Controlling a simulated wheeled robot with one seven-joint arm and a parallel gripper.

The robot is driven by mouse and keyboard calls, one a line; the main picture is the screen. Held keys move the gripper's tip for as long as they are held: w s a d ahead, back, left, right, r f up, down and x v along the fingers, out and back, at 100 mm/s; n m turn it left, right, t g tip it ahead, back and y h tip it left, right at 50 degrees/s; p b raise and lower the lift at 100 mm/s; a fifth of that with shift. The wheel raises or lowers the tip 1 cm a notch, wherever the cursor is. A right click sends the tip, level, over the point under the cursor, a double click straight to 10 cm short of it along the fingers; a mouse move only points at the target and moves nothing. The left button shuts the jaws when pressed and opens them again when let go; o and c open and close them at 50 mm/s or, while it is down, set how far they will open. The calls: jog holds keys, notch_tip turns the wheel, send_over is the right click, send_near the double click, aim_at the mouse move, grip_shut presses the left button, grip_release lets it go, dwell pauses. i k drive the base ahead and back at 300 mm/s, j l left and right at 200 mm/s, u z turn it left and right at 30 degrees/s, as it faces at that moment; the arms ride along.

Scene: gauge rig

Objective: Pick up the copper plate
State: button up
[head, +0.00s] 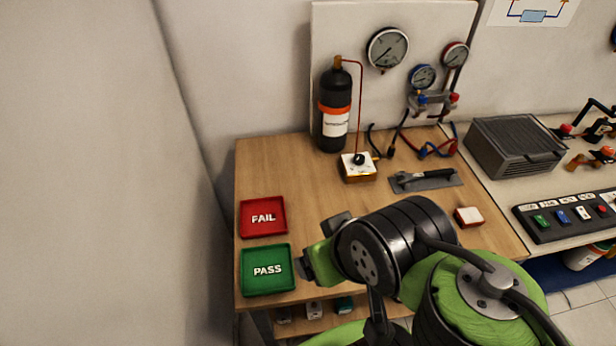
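I cannot make out a copper plate in the head view; my arm covers the front middle of the wooden table (310,170), so part of its top is hidden. My gripper (306,266) is low over the table's front left part, just right of the green PASS tray (268,285). It is seen partly from behind, with its fingers mostly hidden, so I cannot tell whether it is open or holds anything.
A red FAIL tray (263,231) lies behind the PASS tray. A black bottle (333,130), a valve box (357,174), a flat grey tool (410,185) and a red-and-white block (468,218) stand farther back or right. Table space right of the FAIL tray is clear.

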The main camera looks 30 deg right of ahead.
aim_at(470, 216)
jog(key=z, duration=0.4)
jog(key=k+z, duration=0.1)
jog(key=z, duration=0.75)
jog(key=k+z, duration=0.1)
jog(key=z, duration=0.7)
jog(key=l+u, duration=0.15)
jog(key=u, duration=0.35)
jog(key=i+l+u, duration=0.1)
jog(key=u, duration=0.35)
jog(key=l+u, duration=0.2)
jog(key=u, duration=0.3)
jog(key=l+u, duration=0.15)
jog(key=u, duration=0.35)
